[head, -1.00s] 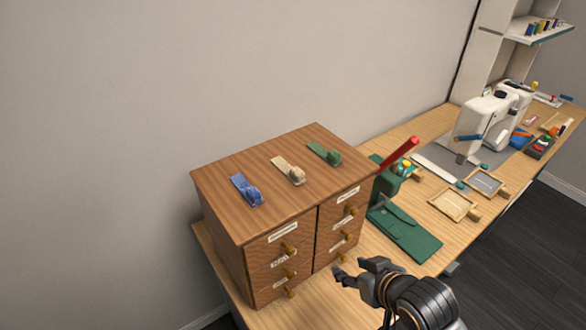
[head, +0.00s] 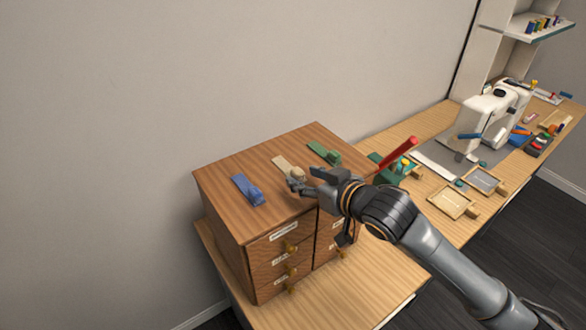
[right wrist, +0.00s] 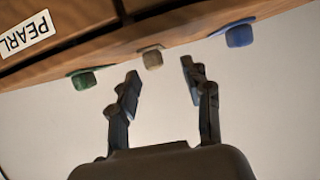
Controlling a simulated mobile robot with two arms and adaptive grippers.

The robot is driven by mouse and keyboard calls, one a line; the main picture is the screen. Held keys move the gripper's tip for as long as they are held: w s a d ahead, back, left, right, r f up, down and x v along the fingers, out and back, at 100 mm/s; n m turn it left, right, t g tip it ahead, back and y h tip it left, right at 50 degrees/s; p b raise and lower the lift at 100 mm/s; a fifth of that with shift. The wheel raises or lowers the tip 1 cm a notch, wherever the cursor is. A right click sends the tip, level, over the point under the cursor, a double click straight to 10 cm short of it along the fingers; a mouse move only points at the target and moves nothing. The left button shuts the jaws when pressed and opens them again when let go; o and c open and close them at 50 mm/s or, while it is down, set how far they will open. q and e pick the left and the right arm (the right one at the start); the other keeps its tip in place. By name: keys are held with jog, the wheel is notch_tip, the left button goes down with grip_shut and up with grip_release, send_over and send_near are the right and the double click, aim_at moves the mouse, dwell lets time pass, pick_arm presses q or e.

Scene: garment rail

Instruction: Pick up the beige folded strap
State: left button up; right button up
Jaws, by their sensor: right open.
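The beige folded strap (head: 286,166) lies on top of the wooden drawer cabinet, between a blue strap (head: 248,189) and a green strap (head: 323,153). My right gripper (head: 296,181) is open at the near end of the beige strap and partly hides it in the head view. In the right wrist view the open fingers (right wrist: 160,82) point at the end of the beige strap (right wrist: 152,57), with a gap between them and it. The green strap end (right wrist: 84,80) and blue strap end (right wrist: 239,36) show on either side. My left gripper is not in view.
The drawer cabinet (head: 226,207) has labelled drawers with brass knobs and stands on a wooden table. A green press with a red handle (head: 397,153) stands close by on the right. Small trays (head: 453,201) and a sewing machine (head: 490,120) are further right.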

aim_at(297, 169)
jog(key=shift+w+a+f, duration=0.25)
jog(key=shift+w+a, duration=0.1)
jog(key=shift+w, duration=0.05)
jog(key=shift+w+p, duration=0.25)
jog(key=shift+p, duration=0.05)
jog(key=x, duration=0.1)
jog(key=p+x, duration=0.1)
jog(key=x, duration=0.2)
jog(key=shift+w+d+r+p, duration=0.1)
jog(key=shift+w+r+p, duration=0.2)
jog(key=shift+p, duration=0.05)
jog(key=shift+w+f, duration=0.2)
jog(key=c, duration=1)
